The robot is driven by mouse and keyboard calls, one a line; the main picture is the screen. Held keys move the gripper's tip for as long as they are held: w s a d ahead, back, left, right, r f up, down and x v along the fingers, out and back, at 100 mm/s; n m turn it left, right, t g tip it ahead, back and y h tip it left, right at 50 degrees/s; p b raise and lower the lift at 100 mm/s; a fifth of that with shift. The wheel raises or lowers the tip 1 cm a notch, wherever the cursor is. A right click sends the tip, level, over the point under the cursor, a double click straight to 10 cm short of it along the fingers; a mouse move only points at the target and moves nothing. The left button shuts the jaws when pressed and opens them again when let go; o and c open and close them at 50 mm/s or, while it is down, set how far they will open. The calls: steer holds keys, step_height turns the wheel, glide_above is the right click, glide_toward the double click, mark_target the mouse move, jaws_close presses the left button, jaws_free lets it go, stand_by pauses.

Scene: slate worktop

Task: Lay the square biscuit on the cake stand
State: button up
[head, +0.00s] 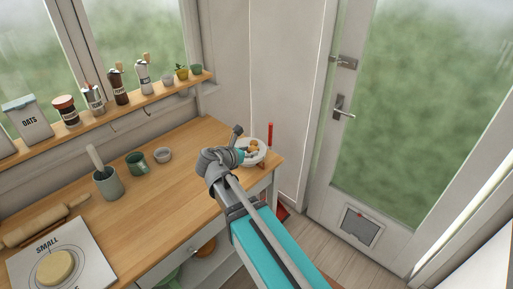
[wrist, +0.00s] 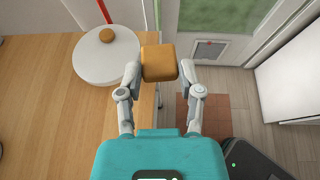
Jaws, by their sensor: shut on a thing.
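My gripper (wrist: 159,72) is shut on the square biscuit (wrist: 159,62), a golden-brown block, with one finger on each side. The white round cake stand (wrist: 92,68) is just left of the biscuit in the wrist view, with a round brown biscuit (wrist: 106,36) on its far part. The square biscuit appears beside the stand's right rim, near the worktop's edge; its height above the stand cannot be told. In the head view the cake stand (head: 264,157) is at the worktop's far right end, partly hidden by my arm.
A red upright thing (head: 270,132) stands behind the cake stand. A small bowl (head: 163,155), a green mug (head: 137,163) and a utensil pot (head: 107,184) stand farther left. A board marked SMALL (head: 92,257) and a rolling pin (head: 40,224) lie at the near left.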

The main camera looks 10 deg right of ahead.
steer(key=shift+w, duration=0.35)
steer(key=shift+w+d, duration=0.1)
steer(key=shift+d, duration=0.05)
steer(key=shift+w+m+g, duration=0.15)
steer(key=shift+m+g, duration=0.15)
steer(key=shift+w+a+m+g+h, duration=0.25)
steer(key=shift+a+m+g+h, duration=0.15)
steer(key=shift+m+g+h, duration=0.1)
steer(key=shift+w+a+m+g+h, duration=0.1)
steer(key=shift+a+m+g+h, duration=0.15)
steer(key=shift+m+g+h, duration=0.25)
